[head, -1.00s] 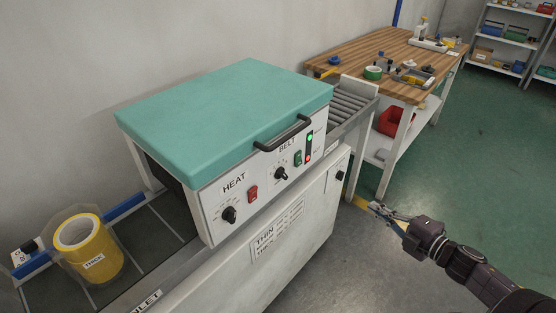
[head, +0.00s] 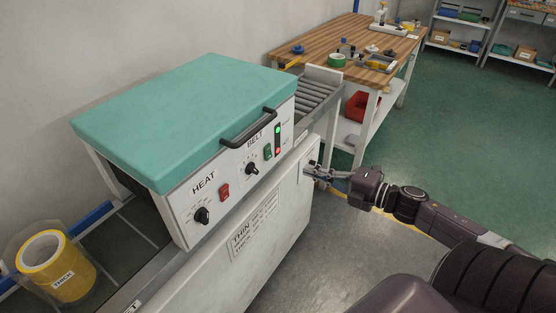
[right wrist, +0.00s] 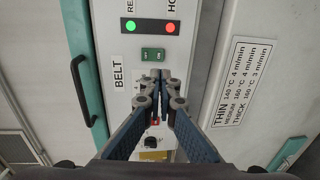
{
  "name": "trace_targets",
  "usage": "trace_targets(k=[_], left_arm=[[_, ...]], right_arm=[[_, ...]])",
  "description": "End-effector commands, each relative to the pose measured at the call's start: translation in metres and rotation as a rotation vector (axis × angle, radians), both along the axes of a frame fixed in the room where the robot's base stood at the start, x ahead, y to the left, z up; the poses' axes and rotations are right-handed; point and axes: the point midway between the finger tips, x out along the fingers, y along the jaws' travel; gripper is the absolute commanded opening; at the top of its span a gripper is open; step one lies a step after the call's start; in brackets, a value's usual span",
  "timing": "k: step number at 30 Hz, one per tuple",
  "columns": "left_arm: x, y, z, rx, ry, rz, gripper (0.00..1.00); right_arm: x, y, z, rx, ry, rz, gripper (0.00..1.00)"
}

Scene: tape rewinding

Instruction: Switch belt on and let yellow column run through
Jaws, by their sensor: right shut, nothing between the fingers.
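The yellow column (head: 56,268), in a clear wrap and labelled THICK, stands upright on the dark inlet belt (head: 113,246) at the lower left. The machine (head: 190,115) has a teal hood and a front panel. The green belt switch (head: 267,152) sits on that panel beside the belt knob (head: 251,168); the switch also shows in the right wrist view (right wrist: 153,55). My right gripper (head: 307,172) is shut and empty in front of the panel. Its fingertips (right wrist: 158,76) appear just below the green switch in the wrist view; contact cannot be told. My left gripper is not in view.
A green light (head: 278,129) and a red light (head: 278,151) glow on the panel. The heat knob (head: 202,215) and red heat switch (head: 223,191) are to the left. A black handle (head: 248,128) juts from the hood. An outlet roller track (head: 312,92) leads toward a wooden workbench (head: 350,40).

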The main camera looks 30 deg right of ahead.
Motion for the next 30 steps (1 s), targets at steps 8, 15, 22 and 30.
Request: trace_targets(k=[8, 15, 22, 30], left_arm=[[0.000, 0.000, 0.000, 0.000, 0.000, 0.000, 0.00], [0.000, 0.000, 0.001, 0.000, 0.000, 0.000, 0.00], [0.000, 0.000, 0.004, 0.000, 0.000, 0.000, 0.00], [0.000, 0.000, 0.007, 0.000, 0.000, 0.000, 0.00]], right_arm=[[0.035, 0.014, -0.003, 0.002, -0.002, -0.001, 0.00], [0.062, 0.025, -0.007, 0.001, -0.003, -0.001, 0.00], [0.086, 0.035, -0.010, 0.001, -0.002, -0.001, 0.00], [0.103, 0.042, -0.013, 0.002, 0.001, -0.002, 0.00]])
